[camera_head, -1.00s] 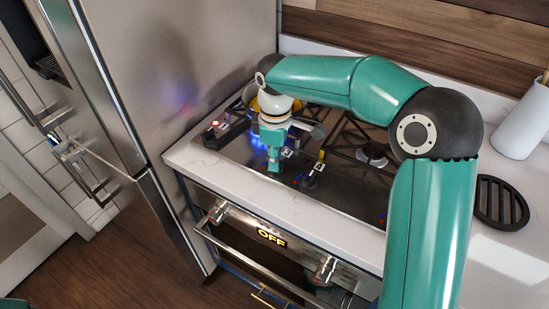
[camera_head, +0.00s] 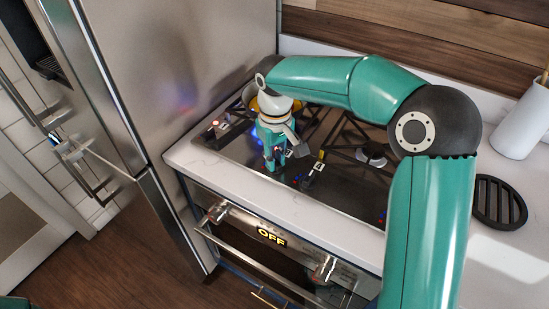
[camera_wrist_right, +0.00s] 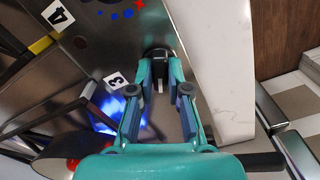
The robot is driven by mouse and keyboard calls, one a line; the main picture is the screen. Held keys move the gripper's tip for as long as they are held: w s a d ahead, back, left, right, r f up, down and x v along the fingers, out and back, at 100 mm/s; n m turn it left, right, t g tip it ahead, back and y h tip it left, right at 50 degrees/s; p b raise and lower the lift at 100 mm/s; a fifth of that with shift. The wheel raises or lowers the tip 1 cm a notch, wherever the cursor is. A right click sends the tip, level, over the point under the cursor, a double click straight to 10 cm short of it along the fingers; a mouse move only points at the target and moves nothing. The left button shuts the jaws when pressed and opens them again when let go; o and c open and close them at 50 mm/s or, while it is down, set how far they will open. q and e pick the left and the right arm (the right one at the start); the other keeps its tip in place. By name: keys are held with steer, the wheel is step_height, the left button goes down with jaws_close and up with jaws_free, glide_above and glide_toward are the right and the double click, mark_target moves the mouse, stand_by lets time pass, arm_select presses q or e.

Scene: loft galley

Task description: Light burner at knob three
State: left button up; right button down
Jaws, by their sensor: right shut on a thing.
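The stove's front strip carries knobs with small number labels. The label 3 (camera_wrist_right: 117,80) lies beside a dark round knob (camera_wrist_right: 158,55) in the right wrist view. My right gripper (camera_wrist_right: 160,68) points down with its two fingers shut on the sides of this knob. In the head view my right gripper (camera_head: 273,163) hides the knob. A blue flame glow shows beside the gripper in the head view (camera_head: 257,137) and near label 3 in the wrist view (camera_wrist_right: 104,115). Which burner it comes from is partly hidden. My left gripper is out of view.
The fridge (camera_head: 200,70) stands close on the left. The oven display reads OFF (camera_head: 271,237). A loose black grate (camera_head: 500,203) lies on the right counter.

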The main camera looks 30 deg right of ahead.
steer(key=shift+m, duration=0.6)
steer(key=c, duration=1.1)
jaws_free()
step_height(320, 180, up, 12)
